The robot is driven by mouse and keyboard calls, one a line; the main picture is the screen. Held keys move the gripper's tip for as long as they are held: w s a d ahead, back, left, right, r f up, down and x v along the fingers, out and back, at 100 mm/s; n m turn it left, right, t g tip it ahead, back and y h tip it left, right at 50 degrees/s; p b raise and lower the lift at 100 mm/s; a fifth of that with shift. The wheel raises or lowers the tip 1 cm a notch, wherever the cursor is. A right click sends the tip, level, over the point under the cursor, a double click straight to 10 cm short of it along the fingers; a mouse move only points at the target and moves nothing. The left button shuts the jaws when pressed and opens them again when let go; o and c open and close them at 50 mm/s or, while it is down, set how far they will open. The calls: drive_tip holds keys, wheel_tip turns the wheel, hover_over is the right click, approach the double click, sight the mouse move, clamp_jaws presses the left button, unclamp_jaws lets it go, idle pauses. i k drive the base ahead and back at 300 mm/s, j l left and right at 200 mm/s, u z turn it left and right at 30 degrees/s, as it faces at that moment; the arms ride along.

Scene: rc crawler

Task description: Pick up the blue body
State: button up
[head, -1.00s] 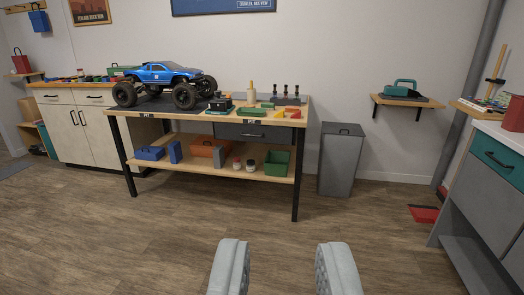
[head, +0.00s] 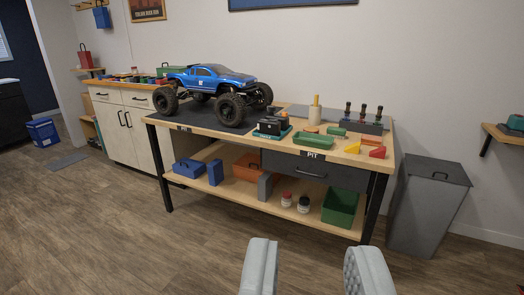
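The blue body (head: 212,76) is the shell of an RC truck with big black wheels. It sits on the chassis, on a dark mat at the left part of the wooden workbench (head: 343,158). My gripper (head: 313,255) is open and empty, low in the picture over the floor. It is well short of the bench and to the right of the truck, apart from everything.
On the bench top are a green tray (head: 313,141), a black stand with several drivers (head: 366,126) and small coloured blocks. A grey bin (head: 427,205) stands at the right end. A cabinet (head: 128,130) stands behind left. The floor (head: 120,235) in front is clear.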

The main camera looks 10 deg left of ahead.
sight(207, 77)
drive_tip(key=i+j+u, duration=0.25)
drive_tip(key=i+u, duration=0.15)
drive_tip(key=i, duration=0.25)
drive_tip(key=i+u, duration=0.4)
drive_tip(key=i, duration=0.3)
drive_tip(key=i+l+u, duration=0.2)
drive_tip(key=i+u, duration=0.25)
drive_tip(key=i, duration=0.2)
drive_tip(key=i+z, duration=0.1)
drive_tip(key=i, duration=0.45)
drive_tip(key=i+j+z, duration=0.1)
drive_tip(key=i, duration=0.5)
drive_tip(key=i+j+z, duration=0.1)
drive_tip(key=i+j, duration=0.15)
drive_tip(key=i, duration=0.3)
drive_tip(key=i+j+z, duration=0.1)
drive_tip(key=i+z, duration=0.35)
drive_tip(key=i, duration=0.1)
